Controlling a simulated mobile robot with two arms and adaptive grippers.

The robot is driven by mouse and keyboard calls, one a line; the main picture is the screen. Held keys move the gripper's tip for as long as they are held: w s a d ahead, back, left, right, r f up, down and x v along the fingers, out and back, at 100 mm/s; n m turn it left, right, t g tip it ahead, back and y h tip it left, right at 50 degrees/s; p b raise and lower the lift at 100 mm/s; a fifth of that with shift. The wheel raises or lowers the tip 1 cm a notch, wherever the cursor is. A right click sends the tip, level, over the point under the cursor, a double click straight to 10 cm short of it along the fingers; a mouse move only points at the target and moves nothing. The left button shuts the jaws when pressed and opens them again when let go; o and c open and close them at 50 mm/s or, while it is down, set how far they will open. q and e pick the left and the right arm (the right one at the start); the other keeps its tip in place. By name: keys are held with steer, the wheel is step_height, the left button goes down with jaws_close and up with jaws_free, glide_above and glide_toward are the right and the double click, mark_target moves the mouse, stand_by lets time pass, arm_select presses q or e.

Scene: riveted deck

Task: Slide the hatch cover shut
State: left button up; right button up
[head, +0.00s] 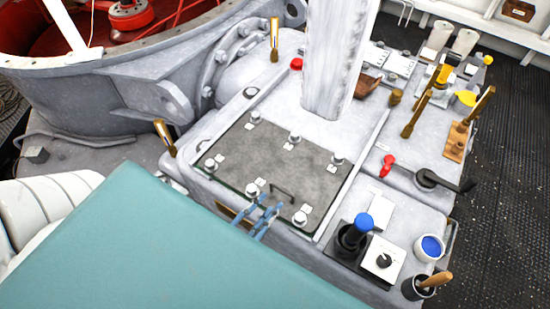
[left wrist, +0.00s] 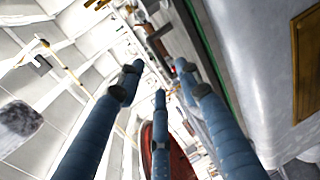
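The hatch cover (head: 250,160) is a flat dark grey plate with several round bolt-like studs, lying on the pale grey machine housing in the head view. A thin dark bar handle (head: 284,189) stands up near its front edge. My left gripper (head: 264,210), with blue fingers, is at that front edge, just short of the handle; I cannot tell whether it touches. In the left wrist view the fingers (left wrist: 158,88) are spread apart with nothing seen held between them. A dark bracket shape (left wrist: 157,42) beyond the fingertips looks like the handle. My right gripper is not in view.
A thick pale post (head: 335,60) rises behind the cover. To the right are a blue-topped knob (head: 363,221), a red-handled lever (head: 388,162), a cup with blue contents (head: 430,247) and a black pot with a wooden handle (head: 420,287). Brass-coloured levers (head: 165,137) stand at the left.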

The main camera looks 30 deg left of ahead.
arm_select(q)
steer(key=s+r, duration=0.1)
steer(key=s, duration=0.5)
steer(key=shift+s+r, duration=0.15)
steer(key=shift+s, duration=0.2)
steer(key=shift+a, duration=0.15)
steer(key=s+f+m+g, duration=0.2)
steer(key=f+m, duration=0.1)
steer(key=f, duration=0.5)
steer(key=s+d+f+m+g+h, duration=0.1)
steer(key=f+m+g, duration=0.15)
steer(key=f, duration=0.55)
steer(key=s+f+m+g, duration=0.2)
steer(key=f+m, duration=0.2)
steer(key=f, duration=0.5)
steer(key=s+a+f+m+g+y, duration=0.1)
steer(key=s+a+f+m+g, duration=0.1)
steer(key=s+f+m+g, duration=0.6)
steer(key=s+f+m, duration=0.2)
steer(key=s+f, duration=0.4)
steer(key=f, duration=0.3)
steer(key=shift+s+a+y, duration=0.3)
steer(key=shift+s+a, duration=0.1)
steer(key=shift+m, duration=0.25)
